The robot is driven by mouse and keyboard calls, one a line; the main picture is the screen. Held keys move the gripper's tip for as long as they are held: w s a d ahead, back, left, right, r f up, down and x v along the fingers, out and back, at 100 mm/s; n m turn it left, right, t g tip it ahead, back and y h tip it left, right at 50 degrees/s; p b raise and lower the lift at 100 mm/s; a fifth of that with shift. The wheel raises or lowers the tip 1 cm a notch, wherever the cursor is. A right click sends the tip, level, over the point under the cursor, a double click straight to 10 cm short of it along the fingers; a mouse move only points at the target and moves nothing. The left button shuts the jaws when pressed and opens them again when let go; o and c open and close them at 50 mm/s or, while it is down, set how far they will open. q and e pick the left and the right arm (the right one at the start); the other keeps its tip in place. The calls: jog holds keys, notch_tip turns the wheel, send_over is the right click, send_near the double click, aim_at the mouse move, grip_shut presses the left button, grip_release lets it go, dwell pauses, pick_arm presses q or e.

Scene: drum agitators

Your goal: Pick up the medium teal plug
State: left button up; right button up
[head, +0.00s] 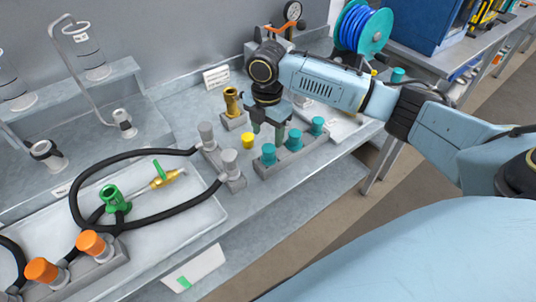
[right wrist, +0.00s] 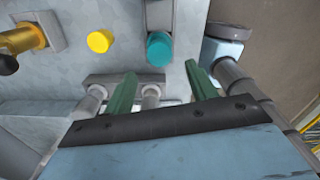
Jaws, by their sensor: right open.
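Several teal plugs stand in a row on a grey block in the head view: a near-left one (head: 268,154), a middle one (head: 294,140) and a far-right one (head: 318,126). They look similar, and I cannot tell from size which is the medium one. My right gripper (head: 268,127) hangs fingers down just behind the row, open and empty. In the right wrist view, its green fingers (right wrist: 162,88) are spread apart, and one teal plug (right wrist: 159,49) lies beyond them, not between them. Which of the row this is I cannot tell. My left gripper is not in view.
A yellow plug (head: 248,140) and a brass fitting (head: 232,101) stand near the gripper. Grey plugs (head: 229,161) with a black hose (head: 75,190) are left of the row. A tray (head: 205,222) holds a green fitting (head: 115,198). A blue hose reel (head: 357,28) stands behind.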

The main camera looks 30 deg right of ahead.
aim_at(269, 147)
notch_tip(269, 147, down, 3)
jog(key=f, duration=0.5)
jog(key=shift+d+f, duration=0.1)
jog(key=shift+d, duration=0.2)
jog(key=c, duration=0.9)
jog(key=shift+r, duration=5.1)
